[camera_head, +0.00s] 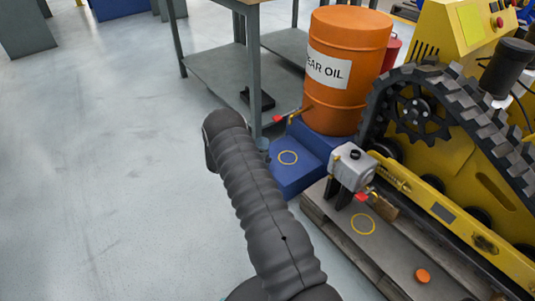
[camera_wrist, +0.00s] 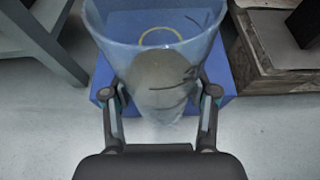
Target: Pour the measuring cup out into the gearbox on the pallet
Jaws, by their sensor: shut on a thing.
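The translucent bluish measuring cup (camera_wrist: 158,62) is between the fingers of my gripper (camera_wrist: 163,92) in the wrist view, with dark marks on its side. My gripper is shut on it. A greyish-beige tone shows in its lower part; I cannot tell for sure that this is liquid. In the head view only a small bit of the cup (camera_head: 263,144) shows past my arm, and my gripper is hidden. The grey gearbox (camera_head: 351,168), with a black cap on top, stands on the wooden pallet (camera_head: 392,262), to the right of the cup.
An orange gear oil drum (camera_head: 345,90) with a red-handled tap (camera_head: 282,119) stands on a blue stand (camera_head: 290,178), which bears a yellow ring. The yellow tracked carrier (camera_head: 455,215) is on the right. An orange cap (camera_head: 422,275) lies on the pallet. The floor at left is clear.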

